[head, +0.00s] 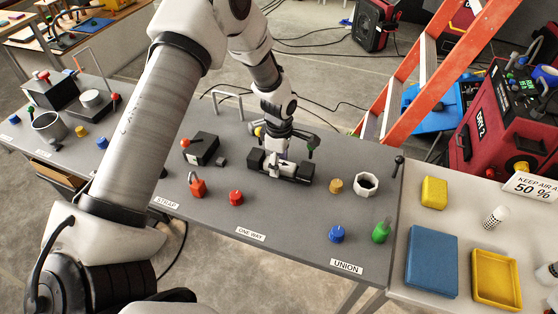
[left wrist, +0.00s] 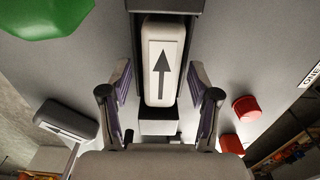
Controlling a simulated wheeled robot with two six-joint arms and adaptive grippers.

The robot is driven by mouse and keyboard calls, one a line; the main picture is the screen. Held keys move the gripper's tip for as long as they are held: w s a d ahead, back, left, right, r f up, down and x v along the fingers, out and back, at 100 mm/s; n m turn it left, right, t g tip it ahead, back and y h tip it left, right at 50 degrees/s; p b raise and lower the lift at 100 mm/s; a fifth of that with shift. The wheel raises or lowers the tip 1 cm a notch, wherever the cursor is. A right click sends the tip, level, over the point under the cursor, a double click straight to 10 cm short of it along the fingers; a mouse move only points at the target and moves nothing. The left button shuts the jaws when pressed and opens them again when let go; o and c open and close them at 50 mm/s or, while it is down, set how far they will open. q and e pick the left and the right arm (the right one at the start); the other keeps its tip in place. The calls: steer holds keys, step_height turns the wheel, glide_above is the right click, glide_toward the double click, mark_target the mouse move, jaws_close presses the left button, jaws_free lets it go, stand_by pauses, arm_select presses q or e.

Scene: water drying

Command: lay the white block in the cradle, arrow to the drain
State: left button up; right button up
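The white block (left wrist: 162,60) lies flat in the black cradle (left wrist: 145,6), between its dark end and a grey end piece. The black arrow on its top points up in the left wrist view. In the head view the cradle (head: 302,171) sits mid-table behind the ONE WAY label, and the block is mostly hidden by my left gripper (head: 284,150). In the left wrist view my left gripper (left wrist: 162,88) is open, with one finger on each side of the block and a gap to both. My right gripper is not in view. I cannot identify the drain.
A red padlock (head: 198,188) and red knob (head: 236,197) stand in front of the cradle. A tan disc (head: 335,186) and white hex ring (head: 366,184) stand right of it. A black box (head: 202,148) stands to its left. The table front near the labels is mostly clear.

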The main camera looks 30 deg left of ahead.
arm_select(q)
step_height(320, 180, up, 12)
steer(key=b, duration=0.2)
steer(key=shift+r, duration=0.2)
